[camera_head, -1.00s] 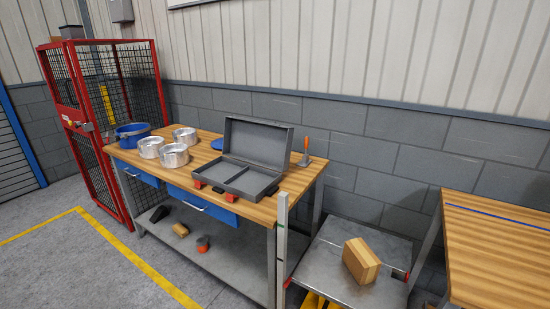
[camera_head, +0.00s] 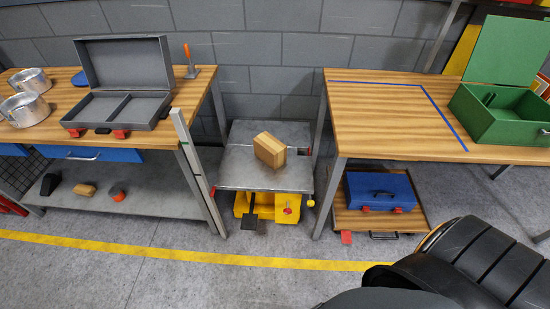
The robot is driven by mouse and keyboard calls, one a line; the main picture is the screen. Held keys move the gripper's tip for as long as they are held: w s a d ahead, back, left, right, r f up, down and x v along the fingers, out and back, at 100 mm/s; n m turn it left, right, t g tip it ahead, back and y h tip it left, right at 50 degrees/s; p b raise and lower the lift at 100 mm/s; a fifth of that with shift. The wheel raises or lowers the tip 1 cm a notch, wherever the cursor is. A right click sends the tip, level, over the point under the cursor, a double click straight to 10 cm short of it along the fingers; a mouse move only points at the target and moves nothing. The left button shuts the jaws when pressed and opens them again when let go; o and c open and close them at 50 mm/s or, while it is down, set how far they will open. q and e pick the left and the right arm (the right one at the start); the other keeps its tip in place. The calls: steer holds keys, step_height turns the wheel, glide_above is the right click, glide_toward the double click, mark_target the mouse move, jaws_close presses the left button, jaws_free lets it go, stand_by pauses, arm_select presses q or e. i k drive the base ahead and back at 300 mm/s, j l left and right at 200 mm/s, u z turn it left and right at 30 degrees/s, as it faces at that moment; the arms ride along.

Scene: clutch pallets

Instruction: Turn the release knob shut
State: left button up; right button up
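A lift table with a grey metal top (camera_head: 235,176) and a yellow base (camera_head: 262,203) stands between the two workbenches. A small red knob (camera_head: 288,211) shows at the front of its base, and a small yellow knob (camera_head: 310,203) sits at its right. I cannot tell which of them is the release knob, or whether it is open or shut. A black pedal (camera_head: 249,222) sticks out low at the front. A wooden block (camera_head: 269,150) rests on the top. Neither of my grippers is in view.
The left bench (camera_head: 60,137) holds an open grey case (camera_head: 140,107) and metal pots. The right bench (camera_head: 385,108) holds an open green box (camera_head: 497,127). A blue toolbox (camera_head: 380,190) stands below it. Bare floor lies before the lift table.

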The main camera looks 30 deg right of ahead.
mark_target(287, 211)
steer(key=z, duration=1.05)
